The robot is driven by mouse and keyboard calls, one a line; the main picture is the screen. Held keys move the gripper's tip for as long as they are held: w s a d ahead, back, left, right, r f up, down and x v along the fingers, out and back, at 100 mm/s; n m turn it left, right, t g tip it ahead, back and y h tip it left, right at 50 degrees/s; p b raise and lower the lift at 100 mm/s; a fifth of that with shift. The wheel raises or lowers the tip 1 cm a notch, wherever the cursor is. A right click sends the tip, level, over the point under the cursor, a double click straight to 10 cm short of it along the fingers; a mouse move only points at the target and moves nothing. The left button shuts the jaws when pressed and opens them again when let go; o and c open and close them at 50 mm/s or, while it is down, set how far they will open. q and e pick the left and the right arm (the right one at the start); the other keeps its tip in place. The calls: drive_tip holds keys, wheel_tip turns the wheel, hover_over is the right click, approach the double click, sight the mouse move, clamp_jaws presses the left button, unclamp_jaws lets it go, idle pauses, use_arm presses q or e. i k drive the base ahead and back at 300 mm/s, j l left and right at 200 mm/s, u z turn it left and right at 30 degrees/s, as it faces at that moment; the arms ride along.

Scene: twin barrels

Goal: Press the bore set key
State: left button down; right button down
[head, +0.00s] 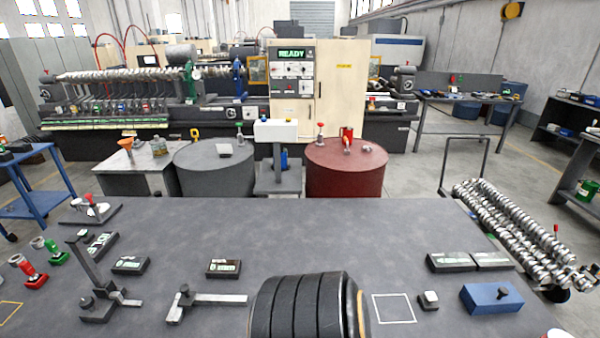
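I cannot tell which key is the bore set key; no label is readable at this size. Small dark boxes with pale display faces lie on the grey table (330,232): one at left (130,265), one at centre (223,268), one at far left (101,244), and a pair at right (452,262). A small dark block with a light top (428,300) sits at front right. A machine control panel (292,72) behind the table shows READY in green above several small controls. Neither of my grippers is in view.
A blue block (492,298) is at right; an upright stand (88,275) is at left. Grey (215,170) and red (345,172) barrels stand behind. The table's middle is clear.

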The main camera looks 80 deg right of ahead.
sight(430, 296)
drive_tip(key=z, duration=3.85)
